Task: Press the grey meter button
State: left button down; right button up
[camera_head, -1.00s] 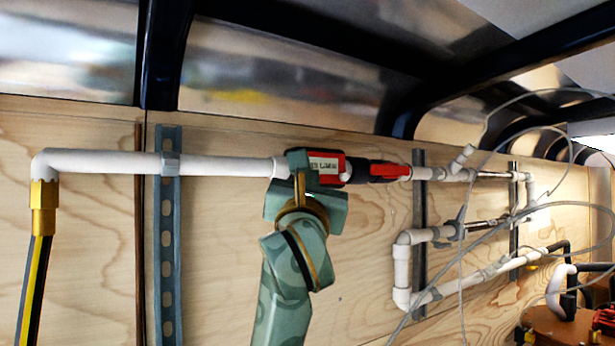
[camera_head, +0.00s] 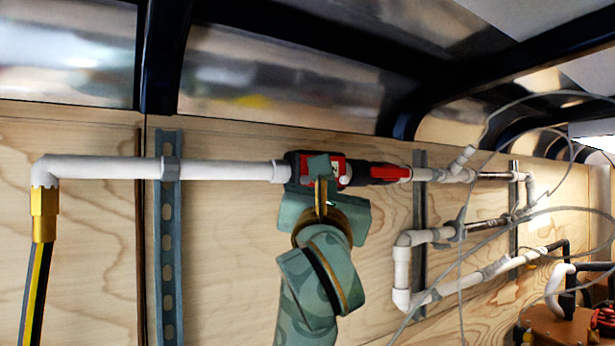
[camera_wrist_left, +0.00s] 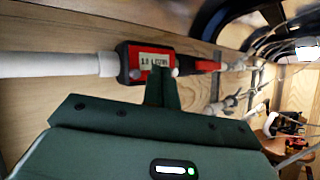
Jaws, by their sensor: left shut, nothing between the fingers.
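The red and black flow meter (camera_head: 300,170) sits in line on the white pipe on the plywood wall. It also shows in the left wrist view (camera_wrist_left: 126,62), with a lit display (camera_wrist_left: 153,61) and a small pale round spot, which looks like the grey button (camera_wrist_left: 174,72), at its lower right. My left gripper (camera_head: 319,165) is shut and empty. It is in front of the meter and hides part of its face in the head view. In the left wrist view the fingertips (camera_wrist_left: 160,78) are just below the display, left of the button; contact cannot be told. My right gripper is not in view.
A red-handled valve (camera_head: 385,173) is right of the meter. White pipe (camera_head: 110,165) runs left to a yellow fitting (camera_head: 44,205). Slotted grey rails (camera_head: 168,250) stand on the wall. Thin grey cables (camera_head: 460,250) hang at the right.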

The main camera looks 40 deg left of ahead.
pick_arm(q)
jog(key=shift+s+d, duration=0.25)
jog(key=shift+d, duration=0.3)
jog(key=shift+s+d, duration=0.2)
jog(key=shift+d, duration=0.3)
jog(key=shift+a, duration=0.1)
